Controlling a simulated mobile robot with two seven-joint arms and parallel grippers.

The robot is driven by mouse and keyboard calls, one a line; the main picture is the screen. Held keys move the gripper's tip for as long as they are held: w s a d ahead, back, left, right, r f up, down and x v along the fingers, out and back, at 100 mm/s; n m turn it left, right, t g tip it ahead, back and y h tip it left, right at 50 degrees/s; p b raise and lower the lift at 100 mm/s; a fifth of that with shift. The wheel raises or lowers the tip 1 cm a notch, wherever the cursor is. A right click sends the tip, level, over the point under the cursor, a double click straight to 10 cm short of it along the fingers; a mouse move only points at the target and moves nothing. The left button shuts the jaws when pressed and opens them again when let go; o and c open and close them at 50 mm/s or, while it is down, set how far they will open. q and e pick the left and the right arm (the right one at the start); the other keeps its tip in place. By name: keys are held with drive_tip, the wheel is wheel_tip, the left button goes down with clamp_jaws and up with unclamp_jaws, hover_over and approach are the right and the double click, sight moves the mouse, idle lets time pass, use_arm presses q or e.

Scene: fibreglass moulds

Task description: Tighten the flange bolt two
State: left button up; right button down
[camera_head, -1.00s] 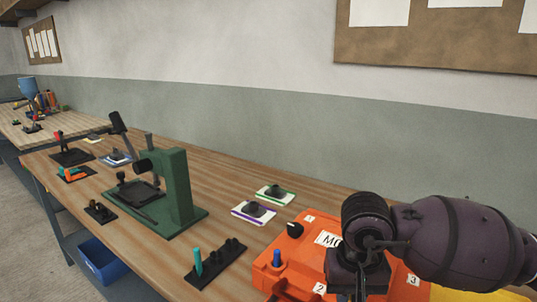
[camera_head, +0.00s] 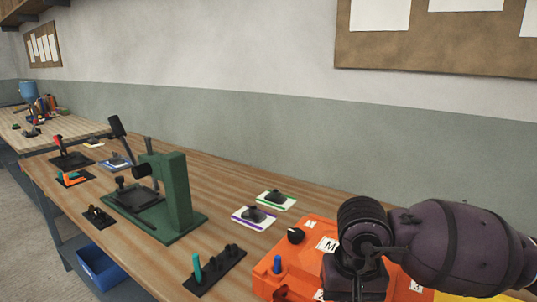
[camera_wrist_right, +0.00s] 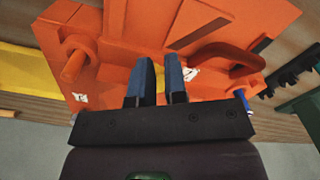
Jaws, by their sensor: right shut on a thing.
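The orange mould (camera_head: 268,280) lies at the bench's near right, under my right arm. My right gripper (camera_head: 352,285) points down at it beside label 2, which is largely covered. In the right wrist view the blue-grey fingers (camera_wrist_right: 159,68) stand close together against the mould's side (camera_wrist_right: 115,60). A white label (camera_wrist_right: 190,73) shows just beside their tips. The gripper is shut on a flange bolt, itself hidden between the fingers. My left gripper is not in view.
A black rack (camera_head: 215,272) with a teal peg stands left of the mould. Behind it are a green press (camera_head: 175,195) and two cards with dark lumps (camera_head: 254,215). A yellow thing (camera_wrist_right: 25,72) lies beside the mould.

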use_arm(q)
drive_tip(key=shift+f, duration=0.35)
use_arm(e)
drive_tip(key=shift+s+a+f, duration=0.1)
drive_tip(key=shift+s+f, duration=0.1)
drive_tip(key=shift+f, duration=0.3)
drive_tip(key=shift+s+a+f, duration=0.1)
drive_tip(key=shift+s+f, duration=0.1)
drive_tip(key=shift+f, duration=0.25)
drive_tip(key=shift+w+r+p, duration=0.1)
drive_tip(key=shift+r+p, duration=0.25)
drive_tip(key=shift+r, duration=0.5)
use_arm(q)
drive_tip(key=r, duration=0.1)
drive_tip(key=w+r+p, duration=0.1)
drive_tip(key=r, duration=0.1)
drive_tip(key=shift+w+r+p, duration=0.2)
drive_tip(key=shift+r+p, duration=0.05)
drive_tip(key=shift+p, duration=0.05)
use_arm(e)
wheel_tip(320, 180, up, 5)
drive_tip(key=shift+d+r, duration=0.1)
drive_tip(key=shift+w, duration=0.1)
